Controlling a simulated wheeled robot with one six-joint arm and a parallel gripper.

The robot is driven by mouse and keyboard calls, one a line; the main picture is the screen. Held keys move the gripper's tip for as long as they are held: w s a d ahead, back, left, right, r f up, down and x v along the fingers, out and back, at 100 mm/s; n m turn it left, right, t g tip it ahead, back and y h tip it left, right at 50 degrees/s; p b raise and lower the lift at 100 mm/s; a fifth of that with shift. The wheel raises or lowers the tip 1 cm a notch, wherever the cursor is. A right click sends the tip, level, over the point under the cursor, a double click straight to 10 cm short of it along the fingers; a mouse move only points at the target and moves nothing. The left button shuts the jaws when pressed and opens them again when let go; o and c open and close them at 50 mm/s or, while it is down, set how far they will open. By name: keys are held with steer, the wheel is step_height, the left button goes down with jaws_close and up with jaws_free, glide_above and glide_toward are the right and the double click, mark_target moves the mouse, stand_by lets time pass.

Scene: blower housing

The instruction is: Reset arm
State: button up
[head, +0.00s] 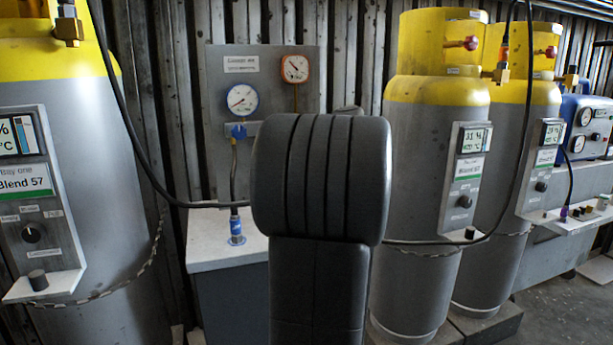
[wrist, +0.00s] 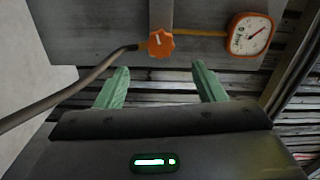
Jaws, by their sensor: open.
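My gripper (wrist: 158,88) shows in the wrist view with two green fingers spread apart and nothing between them. Beyond the fingers are an orange knob (wrist: 160,43) and an orange-rimmed gauge (wrist: 250,35) on a grey panel. The fingers look clear of both. In the head view my dark arm stands folded in the middle and hides part of the scene; my gripper's fingers do not show there.
In the head view, a grey panel (head: 222,88) carries a blue gauge (head: 242,99) and an orange gauge (head: 295,68) above a white-topped bench (head: 215,245). Yellow-topped cylinders stand left (head: 95,150) and right (head: 420,130). Black hoses hang across. A dark hose (wrist: 60,92) crosses the wrist view.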

steer(key=p+x, duration=0.1)
steer(key=x, duration=0.9)
steer(key=b+v, duration=0.1)
steer(key=v, duration=1.3)
steer(key=w+a+m+p, duration=0.4)
steer(key=w+m+p, duration=0.9)
steer(key=p, duration=1.5)
steer(key=m, duration=0.4)
steer(key=shift+w+r+m, duration=0.2)
steer(key=shift+r+m, duration=0.1)
steer(key=shift+m, duration=0.1)
